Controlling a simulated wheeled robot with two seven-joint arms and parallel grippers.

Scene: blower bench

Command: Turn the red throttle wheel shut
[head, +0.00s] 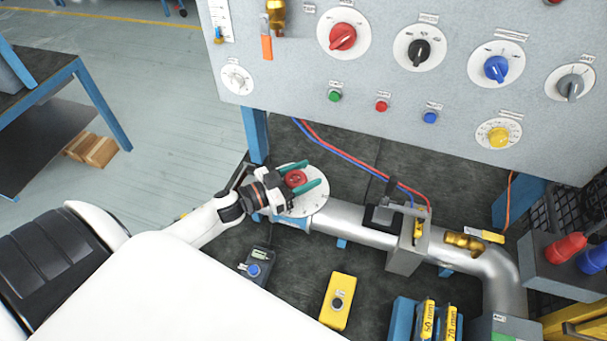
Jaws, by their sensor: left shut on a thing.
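The red throttle wheel (296,179) is a small round red knob on a pale round dial plate (311,201) at the left end of the grey pipe. My left gripper (304,178) reaches it from the left, with one teal finger on the far side of the wheel and one on the near side. It is shut on the wheel. The gripper body covers the left part of the dial plate, and the wheel's turn position is too small to read. My right gripper is not in view.
A grey panel (300,90) with coloured knobs stands behind the bench. The pipe (352,225) runs right, past a gate block (405,256). Red and blue hoses (345,153) pass close behind the wheel. A dark meter (257,264) and a yellow box (338,301) lie in front.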

